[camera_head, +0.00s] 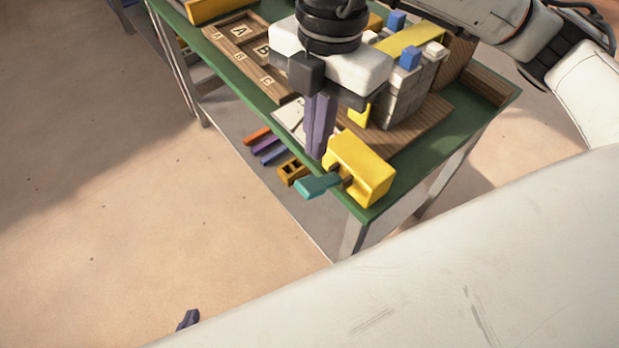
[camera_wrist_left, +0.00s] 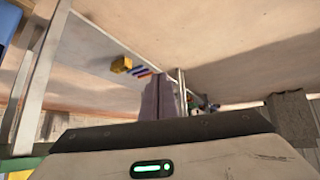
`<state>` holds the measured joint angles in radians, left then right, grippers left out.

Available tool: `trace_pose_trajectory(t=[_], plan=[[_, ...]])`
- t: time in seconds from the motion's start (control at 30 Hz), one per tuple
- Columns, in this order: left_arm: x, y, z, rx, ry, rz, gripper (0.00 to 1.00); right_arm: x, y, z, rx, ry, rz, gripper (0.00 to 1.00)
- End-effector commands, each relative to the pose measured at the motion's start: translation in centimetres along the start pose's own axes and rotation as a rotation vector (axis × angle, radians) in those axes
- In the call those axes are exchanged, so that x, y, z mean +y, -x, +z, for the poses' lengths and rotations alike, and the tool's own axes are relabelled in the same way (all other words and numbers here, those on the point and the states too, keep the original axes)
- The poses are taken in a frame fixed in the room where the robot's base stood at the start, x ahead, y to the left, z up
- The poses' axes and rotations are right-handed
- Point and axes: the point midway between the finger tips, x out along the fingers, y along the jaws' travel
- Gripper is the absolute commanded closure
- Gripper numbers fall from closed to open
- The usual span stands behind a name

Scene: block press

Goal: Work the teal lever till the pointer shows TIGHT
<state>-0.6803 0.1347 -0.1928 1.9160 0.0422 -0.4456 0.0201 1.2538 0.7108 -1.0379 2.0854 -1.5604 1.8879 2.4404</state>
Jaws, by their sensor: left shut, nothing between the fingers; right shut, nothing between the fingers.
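The teal lever (camera_head: 317,186) sticks out to the left from a yellow housing (camera_head: 362,168) at the near corner of the green table (camera_head: 446,143). I cannot make out a pointer or the word TIGHT. My right gripper (camera_head: 318,152) points down with its purple fingers shut and empty. Its tips show just above the lever in the picture, beside the housing; I see no contact. My left gripper (camera_head: 187,318) shows only its dark fingertips at the bottom left, far from the lever. In the left wrist view its fingers (camera_wrist_left: 165,97) are shut and empty.
A press with grey blocks (camera_head: 405,95), a yellow bar (camera_head: 410,40) and blue pegs stands behind the housing. A wooden letter tray (camera_head: 222,40) is to the left. The lower shelf (camera_head: 235,125) holds coloured bars and a yellow crate (camera_head: 292,172). Floor at left is clear.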

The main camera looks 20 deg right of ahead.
Motion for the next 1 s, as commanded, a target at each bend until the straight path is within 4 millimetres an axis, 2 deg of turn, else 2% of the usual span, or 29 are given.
trace_pose_trajectory(t=[0.47, 0.67, 1.0], plan=[[0.0, -0.2, 0.2, 0.001, 0.001, 0.000, 1.00, 0.0, -0.4, 0.0, -0.001, -0.009, -0.001, 1.00], [0.1, -0.9, 1.0, -0.002, -0.002, 0.003, 1.00, 0.0, -2.1, 0.1, 0.000, -0.009, -0.001, 1.00], [1.1, -2.5, 1.9, 0.005, -0.012, 0.021, 1.00, 0.0, -6.4, 0.1, -0.001, -0.008, -0.001, 1.00]])
